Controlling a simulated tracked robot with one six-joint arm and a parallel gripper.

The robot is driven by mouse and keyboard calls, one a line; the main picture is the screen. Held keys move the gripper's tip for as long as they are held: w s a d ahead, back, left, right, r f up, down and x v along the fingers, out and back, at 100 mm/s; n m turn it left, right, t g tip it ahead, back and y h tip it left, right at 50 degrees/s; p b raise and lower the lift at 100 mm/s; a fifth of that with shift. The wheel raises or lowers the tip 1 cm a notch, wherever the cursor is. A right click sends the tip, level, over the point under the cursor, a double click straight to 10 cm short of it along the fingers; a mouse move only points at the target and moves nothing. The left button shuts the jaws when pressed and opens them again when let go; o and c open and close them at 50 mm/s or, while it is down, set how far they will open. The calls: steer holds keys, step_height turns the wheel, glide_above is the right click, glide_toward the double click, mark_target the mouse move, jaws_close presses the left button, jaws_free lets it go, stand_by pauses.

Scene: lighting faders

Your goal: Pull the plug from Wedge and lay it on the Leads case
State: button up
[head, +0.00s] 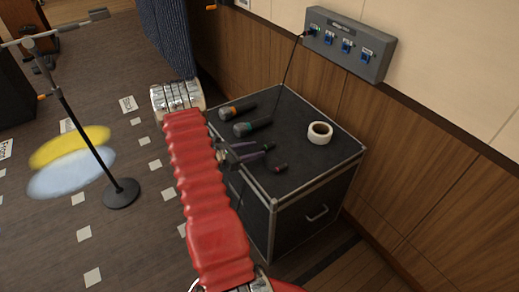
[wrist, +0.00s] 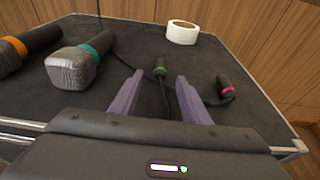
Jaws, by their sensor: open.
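My gripper (head: 262,151) is open above the front part of the black Leads case (head: 318,157). In the wrist view its two purple fingers (wrist: 160,80) stand apart. A dark plug with a green ring (wrist: 160,67) shows between the fingertips, on or just above the case top; I cannot tell whether it is touched. A plug with a pink ring (wrist: 226,90) lies to the right, and it shows in the head view (head: 281,168). A cable drops from the leftmost socket of the grey wall box (head: 348,45). The socket labels are too small to read.
Two microphones, one orange-ringed (head: 238,109) and one teal-ringed (head: 254,125), lie on the case's left side. A white tape roll (head: 320,132) sits at the right. A mic stand (head: 121,193) stands on the floor at left. Wood panelling borders the case behind.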

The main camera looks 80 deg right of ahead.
steer(key=v, duration=1)
stand_by(0.4)
